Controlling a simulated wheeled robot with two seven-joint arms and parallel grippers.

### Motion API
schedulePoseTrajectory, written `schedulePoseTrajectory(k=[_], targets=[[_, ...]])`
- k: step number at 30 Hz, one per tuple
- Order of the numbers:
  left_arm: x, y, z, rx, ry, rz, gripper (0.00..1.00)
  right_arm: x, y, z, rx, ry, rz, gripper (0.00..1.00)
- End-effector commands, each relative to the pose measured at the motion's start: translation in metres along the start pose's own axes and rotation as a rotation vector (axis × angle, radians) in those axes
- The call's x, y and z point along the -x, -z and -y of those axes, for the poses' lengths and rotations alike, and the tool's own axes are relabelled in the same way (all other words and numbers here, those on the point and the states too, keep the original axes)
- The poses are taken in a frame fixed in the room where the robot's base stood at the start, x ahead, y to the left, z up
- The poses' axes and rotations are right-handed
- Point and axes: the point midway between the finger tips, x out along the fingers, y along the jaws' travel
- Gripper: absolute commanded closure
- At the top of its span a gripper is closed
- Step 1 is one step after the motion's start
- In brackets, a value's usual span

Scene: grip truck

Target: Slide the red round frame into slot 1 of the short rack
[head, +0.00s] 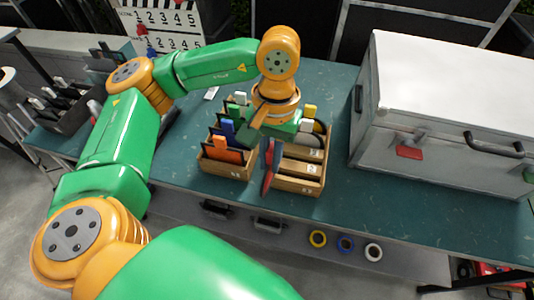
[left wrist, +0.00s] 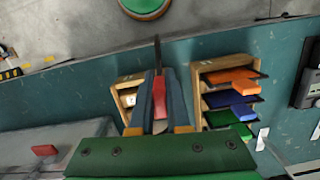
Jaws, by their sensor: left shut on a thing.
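My left gripper (head: 271,140) hangs over the bench between two wooden racks, pointing down. It is shut on the red round frame (head: 269,168), held upright and seen nearly edge-on, beside the near end of the right rack. In the left wrist view, the red handle (left wrist: 159,97) sits between the fingers (left wrist: 158,115). The right rack (head: 298,187) has numbered labels on its slots; its near slots look empty, and a white handle shows farther back. The left rack (head: 232,172) holds orange, blue and green frames. I cannot tell for sure which is the short rack. My right gripper is not in view.
A large white case (head: 440,110) stands on the green bench to the right. A dark bin (head: 75,105) with several tools is at the far left. The bench (head: 400,215) is clear in front of the case. Tape rolls (head: 345,244) show below the bench edge.

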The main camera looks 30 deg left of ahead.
Motion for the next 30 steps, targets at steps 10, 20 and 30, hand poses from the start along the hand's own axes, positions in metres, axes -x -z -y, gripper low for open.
schedulePoseTrajectory(k=[10, 20, 30], targets=[[0.021, 0.024, -0.023, 0.645, -0.078, -0.004, 1.0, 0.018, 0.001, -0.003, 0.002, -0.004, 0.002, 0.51], [0.041, 0.05, -0.047, 1.407, -0.168, -0.001, 1.0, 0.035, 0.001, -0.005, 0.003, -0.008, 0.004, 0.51], [0.034, 0.061, -0.054, 1.674, -0.202, 0.002, 1.0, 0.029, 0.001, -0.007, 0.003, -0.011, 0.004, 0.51]])
